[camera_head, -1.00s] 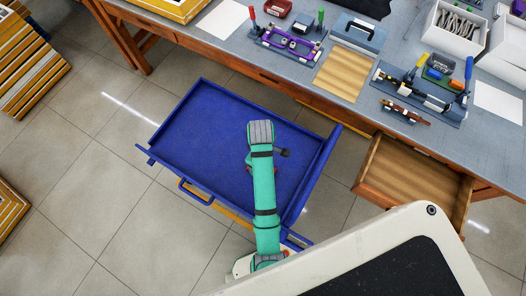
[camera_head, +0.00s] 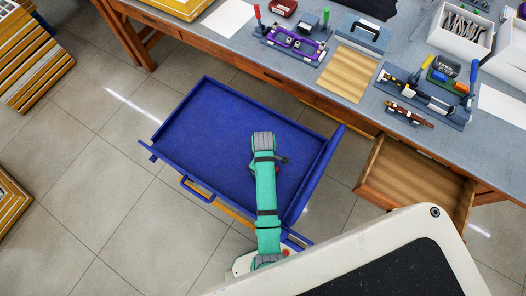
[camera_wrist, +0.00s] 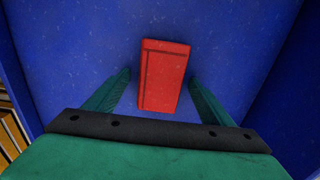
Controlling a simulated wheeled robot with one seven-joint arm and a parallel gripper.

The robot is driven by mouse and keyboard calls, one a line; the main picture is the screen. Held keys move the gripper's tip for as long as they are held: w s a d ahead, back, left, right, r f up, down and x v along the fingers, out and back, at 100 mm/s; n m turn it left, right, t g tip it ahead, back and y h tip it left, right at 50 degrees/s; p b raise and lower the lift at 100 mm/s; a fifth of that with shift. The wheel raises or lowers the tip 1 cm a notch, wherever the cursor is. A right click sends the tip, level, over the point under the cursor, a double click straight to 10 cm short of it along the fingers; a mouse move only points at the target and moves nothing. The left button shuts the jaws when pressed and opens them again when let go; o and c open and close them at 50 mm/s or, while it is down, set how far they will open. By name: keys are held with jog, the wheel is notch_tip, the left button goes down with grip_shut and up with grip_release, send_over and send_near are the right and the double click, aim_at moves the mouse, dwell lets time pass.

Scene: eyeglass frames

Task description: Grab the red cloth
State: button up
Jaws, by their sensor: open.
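My gripper (camera_wrist: 160,82) is open, with one green finger on each side of the cloth. Neither finger visibly touches it, and the height of the fingertips above the floor is hard to tell.
The drawer's blue walls stand around the cloth, with the right wall (camera_head: 315,175) closest to my arm. A workbench (camera_head: 240,45) with glasses-frame fixtures runs behind. An open wooden drawer (camera_head: 415,175) is at the right. The drawer's left half is empty.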

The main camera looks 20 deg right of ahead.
jog(key=c, duration=1.1)
jog(key=shift+r, duration=0.15)
